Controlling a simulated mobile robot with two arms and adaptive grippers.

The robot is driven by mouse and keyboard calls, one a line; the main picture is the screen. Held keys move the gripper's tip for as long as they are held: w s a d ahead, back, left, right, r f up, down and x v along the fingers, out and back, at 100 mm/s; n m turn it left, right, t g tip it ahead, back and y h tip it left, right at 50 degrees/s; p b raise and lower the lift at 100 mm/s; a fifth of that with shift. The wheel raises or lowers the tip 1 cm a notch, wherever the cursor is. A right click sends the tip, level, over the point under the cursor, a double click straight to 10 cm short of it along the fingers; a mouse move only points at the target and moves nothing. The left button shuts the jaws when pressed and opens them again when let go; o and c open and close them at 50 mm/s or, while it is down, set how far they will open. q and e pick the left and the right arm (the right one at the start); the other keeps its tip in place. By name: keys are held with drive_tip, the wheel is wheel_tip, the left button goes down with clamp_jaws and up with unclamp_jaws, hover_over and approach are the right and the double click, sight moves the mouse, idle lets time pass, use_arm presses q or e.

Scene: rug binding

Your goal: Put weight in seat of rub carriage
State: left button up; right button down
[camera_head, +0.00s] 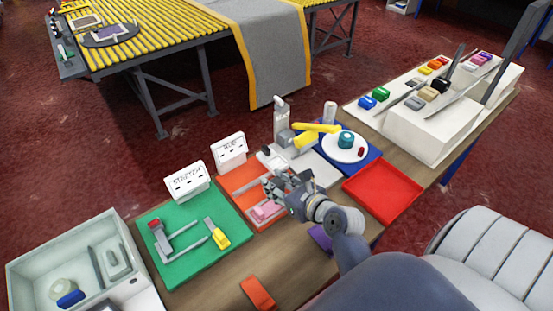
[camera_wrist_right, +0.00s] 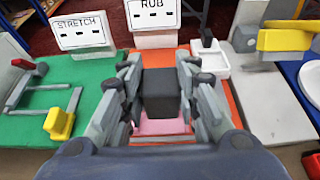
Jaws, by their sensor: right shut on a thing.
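My right gripper (camera_head: 276,187) is over the orange mat (camera_head: 239,179) by the RUB sign (camera_head: 229,151). In the right wrist view its fingers (camera_wrist_right: 159,98) are shut on a dark grey block (camera_wrist_right: 160,88), which looks like the weight. A pink piece (camera_head: 266,211), probably part of the rub carriage, lies on the orange mat and also shows in the right wrist view (camera_wrist_right: 160,127) just below the block. The gripper hides part of it. I cannot tell whether the block touches it. My left gripper is not in view.
A green mat (camera_head: 186,268) with the STRETCH sign (camera_head: 184,182) lies to the left. A white holder (camera_wrist_right: 207,60) with a black knob stands right of the fingers. A yellow-armed device (camera_head: 305,134), a white plate (camera_head: 345,148) and an empty red tray (camera_head: 383,190) are farther right.

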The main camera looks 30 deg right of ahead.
drive_tip(key=w+d, duration=0.3)
drive_tip(key=w, duration=0.1)
drive_tip(key=w+d+f+p, duration=0.1)
drive_tip(key=w+d, duration=0.2)
drive_tip(key=w, duration=0.1)
drive_tip(key=w+d, duration=0.3)
drive_tip(key=w, duration=0.2)
drive_tip(key=shift+w+f+p, duration=0.1)
drive_tip(key=shift+f+p, duration=0.1)
drive_tip(key=shift+p, duration=0.1)
drive_tip(key=shift+f, duration=1.75)
drive_tip(key=shift+f, duration=0.1)
drive_tip(key=c, duration=1.6)
unclamp_jaws()
drive_tip(key=shift+f, duration=0.15)
drive_tip(key=shift+c, duration=0.2)
drive_tip(key=o, duration=0.4)
drive_tip(key=shift+o, duration=0.2)
